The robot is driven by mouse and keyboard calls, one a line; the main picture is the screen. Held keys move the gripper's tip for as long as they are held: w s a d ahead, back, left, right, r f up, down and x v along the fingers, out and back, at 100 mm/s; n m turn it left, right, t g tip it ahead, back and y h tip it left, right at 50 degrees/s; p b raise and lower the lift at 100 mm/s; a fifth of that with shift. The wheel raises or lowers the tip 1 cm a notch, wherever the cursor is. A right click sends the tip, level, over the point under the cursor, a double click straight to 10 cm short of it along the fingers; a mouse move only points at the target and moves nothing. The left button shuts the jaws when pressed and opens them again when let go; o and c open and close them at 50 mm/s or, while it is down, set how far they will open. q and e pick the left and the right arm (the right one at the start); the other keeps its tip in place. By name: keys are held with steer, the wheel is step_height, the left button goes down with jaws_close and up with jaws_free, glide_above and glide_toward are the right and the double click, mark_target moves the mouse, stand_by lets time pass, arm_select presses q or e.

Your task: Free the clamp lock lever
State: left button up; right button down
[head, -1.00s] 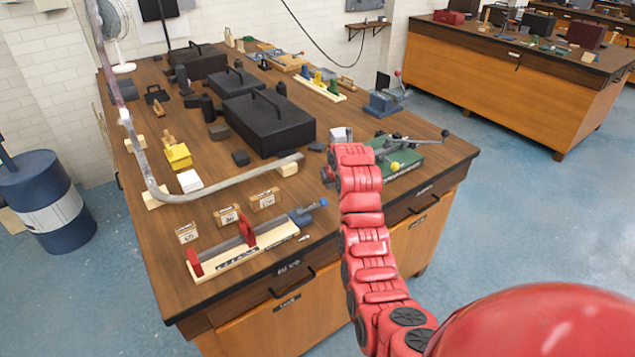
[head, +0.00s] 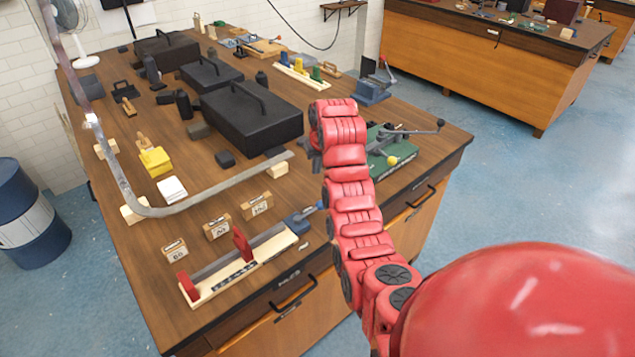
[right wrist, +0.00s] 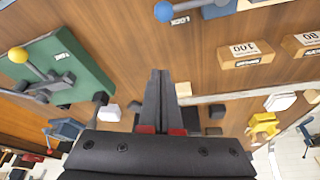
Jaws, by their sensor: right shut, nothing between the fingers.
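The lock lever has a blue ball knob (head: 321,205) and sits at the right end of a wooden fixture (head: 240,268) with two red uprights, near the table's front edge. In the right wrist view the blue knob (right wrist: 163,12) is at the top, beside the word LOCK. My right gripper (head: 311,155) is mostly hidden behind my red arm in the head view, above the table and beyond the knob. In the right wrist view its dark fingers (right wrist: 160,74) are shut and empty, apart from the knob. My left gripper is not in view.
A green-based device (head: 390,150) with a yellow knob stands right of my arm. A bent grey metal bar (head: 215,195) crosses the table behind several numbered wooden blocks (head: 217,228). Black cases (head: 250,118) stand farther back. Bare tabletop lies left of the fixture.

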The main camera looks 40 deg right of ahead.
steer(key=p+x, duration=0.2)
steer(key=x, duration=0.6)
steer(key=shift+w+f, duration=0.1)
steer(key=shift+f, duration=0.5)
steer(key=shift+s+a+f+p, duration=0.1)
steer(key=shift+s+f+p, duration=0.05)
steer(key=shift+s+p, duration=0.4)
steer(key=shift+s+a, duration=0.1)
steer(key=shift+s, duration=0.15)
steer(key=shift+s+a+f+p, duration=0.1)
steer(key=shift+s+a+p, duration=0.05)
steer(key=shift+s+p, duration=0.3)
steer(key=shift+s+a+f+p, duration=0.15)
steer(key=shift+s+p, duration=0.1)
steer(key=shift+s, duration=0.35)
